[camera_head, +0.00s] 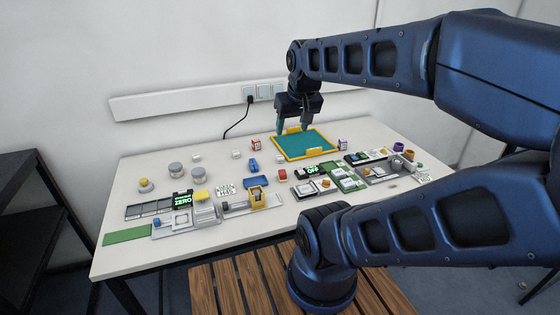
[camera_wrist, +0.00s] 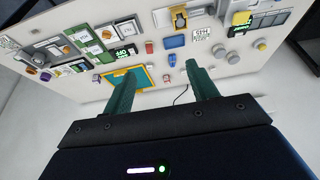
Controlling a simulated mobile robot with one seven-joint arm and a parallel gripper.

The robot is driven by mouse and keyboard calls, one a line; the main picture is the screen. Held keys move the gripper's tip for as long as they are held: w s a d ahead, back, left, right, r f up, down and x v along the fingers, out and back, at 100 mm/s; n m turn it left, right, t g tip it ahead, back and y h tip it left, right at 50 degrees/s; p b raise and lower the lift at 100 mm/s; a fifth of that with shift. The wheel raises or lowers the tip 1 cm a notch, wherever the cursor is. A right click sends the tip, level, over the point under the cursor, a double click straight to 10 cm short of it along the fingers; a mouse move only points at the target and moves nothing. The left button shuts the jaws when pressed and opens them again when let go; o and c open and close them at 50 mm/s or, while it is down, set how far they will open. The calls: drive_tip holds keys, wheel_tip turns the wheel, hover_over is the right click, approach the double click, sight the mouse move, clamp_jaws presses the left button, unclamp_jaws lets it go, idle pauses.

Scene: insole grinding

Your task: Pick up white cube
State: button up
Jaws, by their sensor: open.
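Small whitish blocks lie on the white table (camera_head: 140,205): one (camera_head: 236,155) left of the teal tray and one (camera_head: 279,160) at the tray's near left corner. They are too small in the head view for me to tell which is the white cube. My gripper (camera_head: 293,129) is open and empty, pointing down above the far left part of the yellow-rimmed teal tray (camera_head: 312,153). In the wrist view my gripper's two green fingers (camera_wrist: 160,72) are spread wide with nothing between them. I cannot make out the white cube there.
Grey cylinders (camera_head: 175,168) stand at the left. A blue part (camera_head: 253,165) and a red block (camera_head: 282,175) lie near the middle. Fixtures and green boards (camera_head: 345,178) crowd the front and right. A wall rail with sockets (camera_head: 200,101) and a black cable are behind the table.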

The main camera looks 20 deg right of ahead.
drive_tip(key=m+g+h, duration=0.5)
drive_tip(key=m, duration=1.5)
hover_over(279, 157)
drive_tip(key=a, duration=0.2)
wheel_tip(279, 157, down, 34)
drive_tip(key=shift+a+r, duration=0.1)
drive_tip(key=shift+a, duration=0.05)
drive_tip(key=shift+y, duration=0.3)
drive_tip(key=shift+w+x, duration=0.1)
drive_tip(key=shift+x, duration=1.2)
drive_tip(key=shift+w+x, duration=0.15)
drive_tip(key=shift+x, duration=1.15)
drive_tip(key=c, duration=1.1)
